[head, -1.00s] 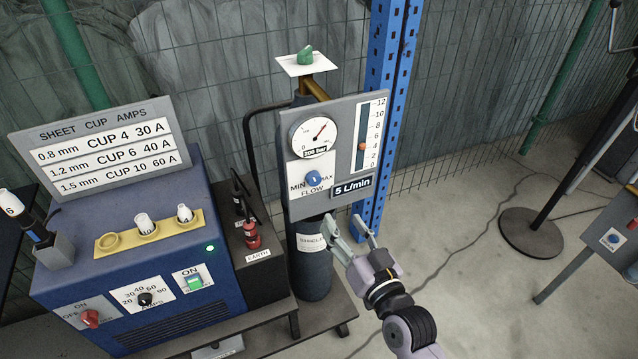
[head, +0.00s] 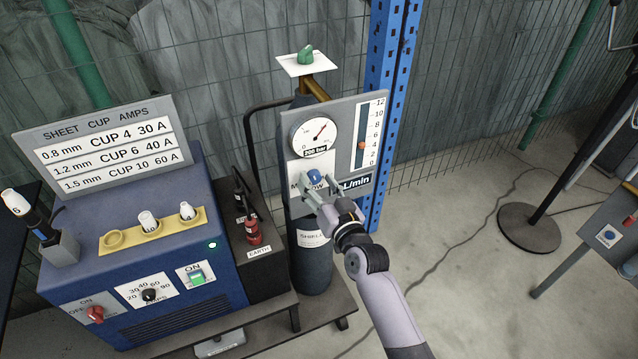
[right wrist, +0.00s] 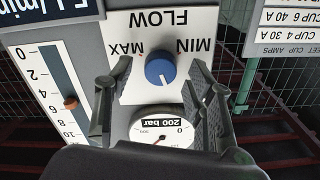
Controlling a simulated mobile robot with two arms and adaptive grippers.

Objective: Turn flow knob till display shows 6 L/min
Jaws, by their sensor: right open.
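The blue flow knob (head: 314,177) is on a white plate marked MIN, MAX and FLOW on the grey gauge panel (head: 342,125). My right gripper (head: 319,187) is open in front of it. In the right wrist view the knob (right wrist: 160,70) shows upside down between the two spread fingers, with gaps on both sides. My left gripper is not in view.
A round pressure gauge (head: 315,131) sits above the knob. A gas cylinder (head: 313,268) stands below the panel. The blue welding machine (head: 180,290) stands at left, and a blue post (head: 393,60) rises behind the panel.

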